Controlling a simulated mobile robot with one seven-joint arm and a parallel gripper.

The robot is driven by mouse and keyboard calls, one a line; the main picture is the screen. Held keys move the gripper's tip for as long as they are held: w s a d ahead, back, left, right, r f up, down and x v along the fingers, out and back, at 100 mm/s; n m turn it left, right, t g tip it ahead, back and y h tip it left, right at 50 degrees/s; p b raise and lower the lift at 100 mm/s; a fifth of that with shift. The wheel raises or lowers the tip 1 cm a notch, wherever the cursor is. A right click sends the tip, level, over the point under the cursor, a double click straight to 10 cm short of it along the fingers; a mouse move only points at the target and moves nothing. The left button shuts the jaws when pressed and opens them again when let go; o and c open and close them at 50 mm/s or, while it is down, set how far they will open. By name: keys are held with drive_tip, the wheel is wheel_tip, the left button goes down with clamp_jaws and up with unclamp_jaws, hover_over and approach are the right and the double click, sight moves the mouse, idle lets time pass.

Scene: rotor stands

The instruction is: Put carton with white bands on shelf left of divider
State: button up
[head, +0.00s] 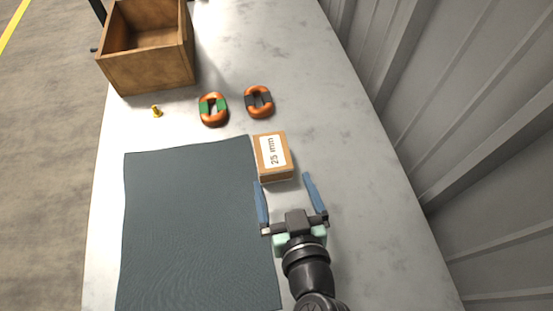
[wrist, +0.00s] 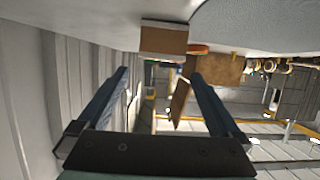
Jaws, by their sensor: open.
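A small brown carton (head: 262,150) with a white label reading "25 mm" lies on the grey table, beside the right edge of the dark mat. No shelf or divider can be made out.
The dark mat (head: 190,225) covers the table's left part. Two orange rings, one with green (head: 213,109) and one with dark bands (head: 258,101), lie beyond the carton. A small brass piece (head: 156,111) and an open wooden box (head: 150,70) stand farther left. The table's right side (head: 370,200) is clear.

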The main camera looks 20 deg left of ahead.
sight(272, 149)
drive_tip(key=x, duration=0.5)
drive_tip(key=shift+w+a, duration=0.1)
drive_tip(key=shift+r+p+x, duration=0.15)
drive_tip(key=shift+x, duration=1.15)
drive_tip(key=shift+r+p+x, duration=0.15)
drive_tip(key=shift+x, duration=1.2)
drive_tip(key=shift+a, duration=0.15)
drive_tip(key=shift+c, duration=0.3)
drive_tip(key=c, duration=1.2)
drive_tip(key=shift+c, duration=1)
drive_tip(key=shift+r, duration=0.15)
